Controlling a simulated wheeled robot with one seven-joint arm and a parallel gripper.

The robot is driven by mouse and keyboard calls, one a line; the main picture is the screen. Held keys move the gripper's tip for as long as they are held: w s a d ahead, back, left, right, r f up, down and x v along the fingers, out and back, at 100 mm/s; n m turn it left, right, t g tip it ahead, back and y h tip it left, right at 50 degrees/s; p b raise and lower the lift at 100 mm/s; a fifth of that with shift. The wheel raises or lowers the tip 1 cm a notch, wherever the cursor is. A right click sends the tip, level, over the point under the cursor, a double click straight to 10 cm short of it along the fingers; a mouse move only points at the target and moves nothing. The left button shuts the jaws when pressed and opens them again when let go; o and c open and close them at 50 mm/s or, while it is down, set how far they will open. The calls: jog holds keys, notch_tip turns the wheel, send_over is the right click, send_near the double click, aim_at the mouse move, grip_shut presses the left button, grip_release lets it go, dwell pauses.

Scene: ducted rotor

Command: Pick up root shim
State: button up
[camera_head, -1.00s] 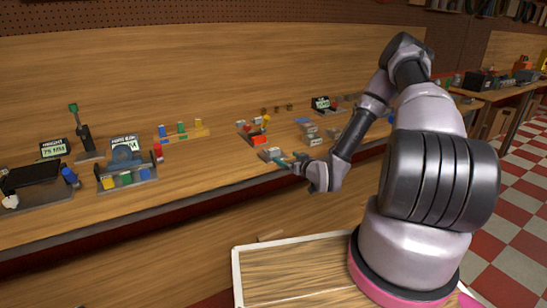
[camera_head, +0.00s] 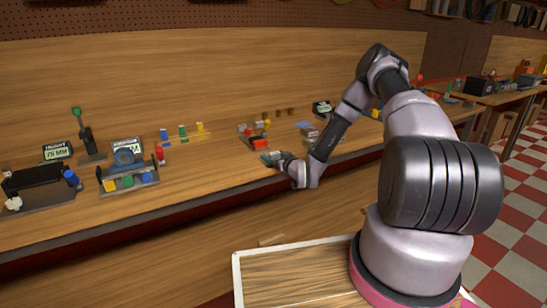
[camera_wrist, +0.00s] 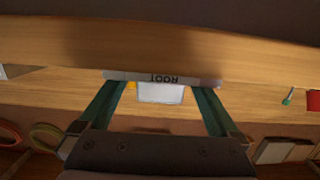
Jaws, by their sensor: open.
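In the wrist view, a grey bar marked "ROOT" (camera_wrist: 163,79), its lettering upside down, lies across the tips of my gripper's green fingers. A pale, light-grey block (camera_wrist: 161,93) shows beside the bar, between the fingers. I cannot tell which of the two is the root shim. My gripper (camera_wrist: 160,98) is open, one finger on each side of the pale block; contact cannot be told. In the head view my gripper (camera_head: 271,158) is low at the bench's front edge, by the group of small parts; the shim is too small to make out there.
Red and grey parts (camera_head: 259,143) stand just behind my gripper, with grey blocks (camera_head: 308,131) to the right. A dark stand with a blue arch (camera_head: 124,158) is farther left. The bench top (camera_head: 205,165) between is mostly clear.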

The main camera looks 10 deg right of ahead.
jog(key=shift+w, duration=0.1)
jog(key=c, duration=1.4)
jog(key=shift+c, duration=0.2)
jog(key=shift+r, duration=0.1)
notch_tip(320, 180, up, 9)
jog(key=shift+f, duration=0.1)
jog(key=s+d+r+m+t+h, duration=0.1)
jog(key=s+d+r+m+h, duration=0.2)
jog(key=s+d, duration=0.45)
jog(key=n+g+y, duration=0.1)
jog(key=n+y, duration=0.2)
send_over(275, 152)
jog(key=shift+a+f, duration=0.2)
jog(key=shift+f, duration=0.85)
